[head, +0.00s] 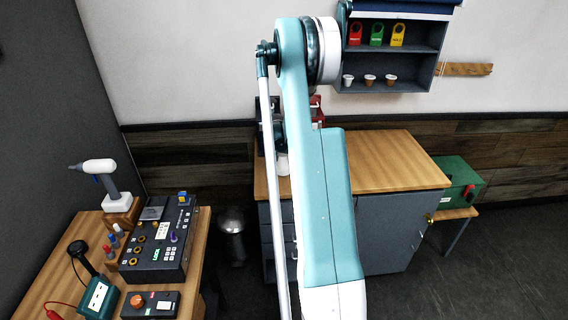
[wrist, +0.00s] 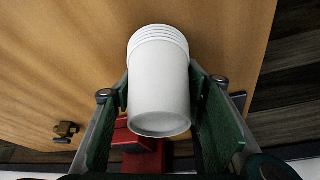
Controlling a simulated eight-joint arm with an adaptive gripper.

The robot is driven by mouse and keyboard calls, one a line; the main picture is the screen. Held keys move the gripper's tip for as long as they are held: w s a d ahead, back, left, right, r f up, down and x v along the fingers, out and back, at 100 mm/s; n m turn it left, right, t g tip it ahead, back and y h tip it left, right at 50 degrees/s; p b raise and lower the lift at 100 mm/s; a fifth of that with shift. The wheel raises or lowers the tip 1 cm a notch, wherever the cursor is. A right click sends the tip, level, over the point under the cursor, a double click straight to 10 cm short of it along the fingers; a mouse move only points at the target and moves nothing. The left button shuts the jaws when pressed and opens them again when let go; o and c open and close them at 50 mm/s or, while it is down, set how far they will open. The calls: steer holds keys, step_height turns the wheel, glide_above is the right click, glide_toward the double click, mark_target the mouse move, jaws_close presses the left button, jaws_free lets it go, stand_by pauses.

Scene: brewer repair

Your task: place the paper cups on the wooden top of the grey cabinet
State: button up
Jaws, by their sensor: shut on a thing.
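A stack of white paper cups (wrist: 158,85) is between the two green-padded fingers of my gripper (wrist: 162,100) in the wrist view. The fingers are shut on its sides, and the stacked rims point away from the camera. In the head view a small part of the white cups (head: 283,164) shows beside my arm. The grey cabinet (head: 385,235) has a wooden top (head: 385,160), which also fills the wrist view behind the cups (wrist: 235,50). Whether the cups touch the top cannot be told. My arm hides most of the gripper and part of the cabinet in the head view.
A red object (wrist: 145,145) and a brass fitting (wrist: 66,130) show in the wrist view. A wall shelf (head: 390,60) hangs behind the cabinet. A green box (head: 458,178) stands to its right, and a workbench (head: 60,255) to the left. The top's right half is clear.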

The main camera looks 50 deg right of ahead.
mark_target(281, 156)
steer(key=o, duration=0.9)
steer(key=shift+c, duration=0.2)
steer(key=shift+r, duration=0.15)
steer(key=shift+v, duration=5.95)
